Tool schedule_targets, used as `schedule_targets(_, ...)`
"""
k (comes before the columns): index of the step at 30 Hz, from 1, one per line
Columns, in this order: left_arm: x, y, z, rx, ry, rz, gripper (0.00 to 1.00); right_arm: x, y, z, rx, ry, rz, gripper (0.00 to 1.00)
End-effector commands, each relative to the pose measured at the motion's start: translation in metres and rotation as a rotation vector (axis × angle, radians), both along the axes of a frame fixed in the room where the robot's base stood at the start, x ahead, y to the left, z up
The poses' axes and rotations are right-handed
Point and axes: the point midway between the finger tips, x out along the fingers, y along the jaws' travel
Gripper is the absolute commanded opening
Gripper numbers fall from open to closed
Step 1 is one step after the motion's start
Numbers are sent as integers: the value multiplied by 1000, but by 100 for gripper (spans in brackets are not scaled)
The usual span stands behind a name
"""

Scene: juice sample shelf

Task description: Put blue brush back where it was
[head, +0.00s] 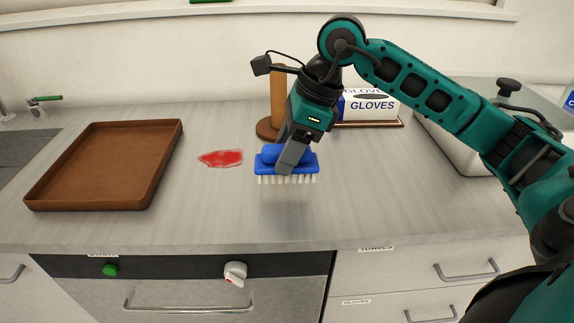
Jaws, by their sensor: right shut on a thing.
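The blue brush (265,165) with white bristles facing down is in the middle of the head view. My right gripper (289,163) is shut on the brush's blue handle from above. The brush seems to be held a little above the grey counter, with a soft shadow below it. The gripper finger hides part of the handle. My left gripper is not in view.
A red spill (221,158) lies on the counter (370,205) left of the brush. A brown tray (105,165) is at the left. A wooden upright holder (277,95) and a gloves box (372,105) stand behind. A metal container (455,145) is at the right. The front counter is clear.

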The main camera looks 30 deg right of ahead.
Motion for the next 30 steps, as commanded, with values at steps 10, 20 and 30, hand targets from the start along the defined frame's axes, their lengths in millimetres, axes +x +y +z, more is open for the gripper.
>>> schedule_targets(10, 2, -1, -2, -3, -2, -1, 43, 0, 0, -34, 0, 0, 0, 24)
schedule_targets(20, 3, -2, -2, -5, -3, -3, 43, 0, 0, -37, 0, 1, 0, 57)
schedule_targets(30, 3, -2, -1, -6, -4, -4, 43, 0, 0, -37, 0, 2, 1, 78)
